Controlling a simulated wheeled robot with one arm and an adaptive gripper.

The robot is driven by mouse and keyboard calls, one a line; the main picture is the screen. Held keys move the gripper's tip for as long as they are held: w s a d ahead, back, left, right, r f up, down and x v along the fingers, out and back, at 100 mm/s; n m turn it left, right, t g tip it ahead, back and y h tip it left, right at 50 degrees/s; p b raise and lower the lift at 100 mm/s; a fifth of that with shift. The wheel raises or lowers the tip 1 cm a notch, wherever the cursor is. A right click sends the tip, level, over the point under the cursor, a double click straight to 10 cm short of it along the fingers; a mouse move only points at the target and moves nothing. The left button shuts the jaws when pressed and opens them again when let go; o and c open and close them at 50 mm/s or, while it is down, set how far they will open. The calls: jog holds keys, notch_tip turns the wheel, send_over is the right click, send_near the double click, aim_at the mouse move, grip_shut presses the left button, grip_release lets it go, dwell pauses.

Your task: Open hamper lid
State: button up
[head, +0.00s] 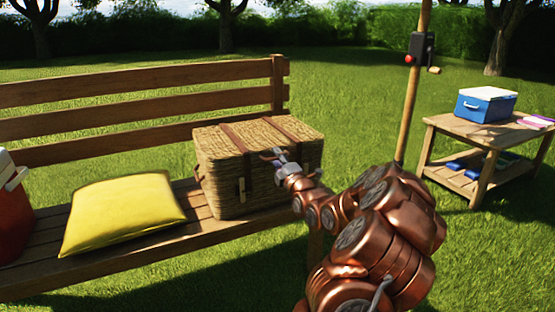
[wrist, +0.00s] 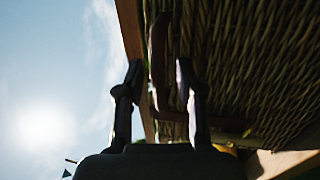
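The wicker hamper (head: 223,190) sits on the wooden bench, and its lid (head: 258,133) is down. Two brown straps cross the lid, and a toggle (head: 241,191) hangs on the front. My gripper (head: 277,154) is at the upper front edge of the hamper, near the right strap. In the wrist view, the fingers of my gripper (wrist: 158,75) are spread apart, with a dark strap-like strip (wrist: 158,45) between and beyond them. The hamper's weave (wrist: 250,55) fills the right side there. That view is dark, and I cannot tell whether the fingers touch the strip.
A yellow cushion (head: 122,212) lies on the bench (head: 130,267) left of the hamper. A red cooler (head: 12,215) is at the far left. A pole (head: 408,120) with a small box stands behind my arm. A side table (head: 455,128) with a blue cooler (head: 485,107) is at right.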

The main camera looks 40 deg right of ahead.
grip_shut()
dwell(0.4)
jog(key=shift+r, duration=0.1)
